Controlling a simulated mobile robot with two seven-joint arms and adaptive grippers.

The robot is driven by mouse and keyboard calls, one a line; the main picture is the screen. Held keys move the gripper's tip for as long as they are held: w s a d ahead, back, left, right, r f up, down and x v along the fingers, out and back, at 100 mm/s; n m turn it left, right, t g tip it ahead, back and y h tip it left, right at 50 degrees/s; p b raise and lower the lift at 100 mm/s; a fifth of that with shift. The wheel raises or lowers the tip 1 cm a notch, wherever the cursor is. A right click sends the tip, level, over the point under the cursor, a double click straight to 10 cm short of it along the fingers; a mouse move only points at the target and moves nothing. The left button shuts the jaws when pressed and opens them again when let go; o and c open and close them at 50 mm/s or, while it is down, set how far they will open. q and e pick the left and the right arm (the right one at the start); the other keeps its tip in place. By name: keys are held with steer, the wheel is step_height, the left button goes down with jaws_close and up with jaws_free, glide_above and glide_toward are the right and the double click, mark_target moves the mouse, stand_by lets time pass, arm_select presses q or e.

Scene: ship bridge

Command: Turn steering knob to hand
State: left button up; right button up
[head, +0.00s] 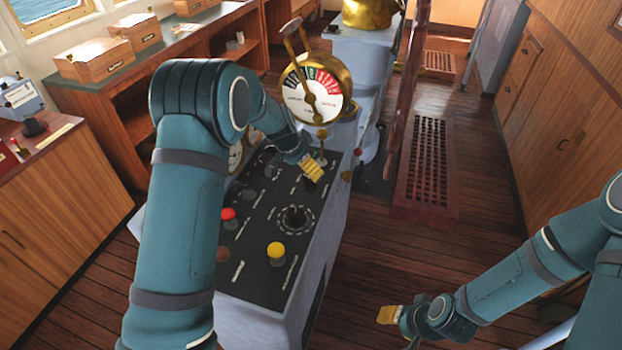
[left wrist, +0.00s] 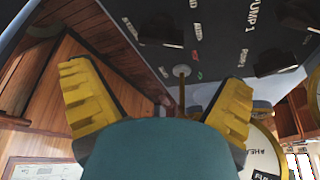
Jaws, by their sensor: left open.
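The console's black panel (head: 262,228) carries several knobs with labels too small to read in the head view. One black knob (head: 295,215) sits in a ring of white marks. My right gripper (head: 392,315) hangs over the floor, away from the console.
A red button (head: 228,214) and a yellow button (head: 276,249) stand on the panel. A brass telegraph (head: 318,92) with a handle rises behind it. My left arm hides the panel's left side and part of the gauges. The floor (head: 385,240) right of the console is clear.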

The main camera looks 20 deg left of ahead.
mark_target(310, 183)
arm_select(q)
steer(key=x, duration=0.8)
steer(key=shift+w, duration=0.1)
steer(key=c, duration=1.2)
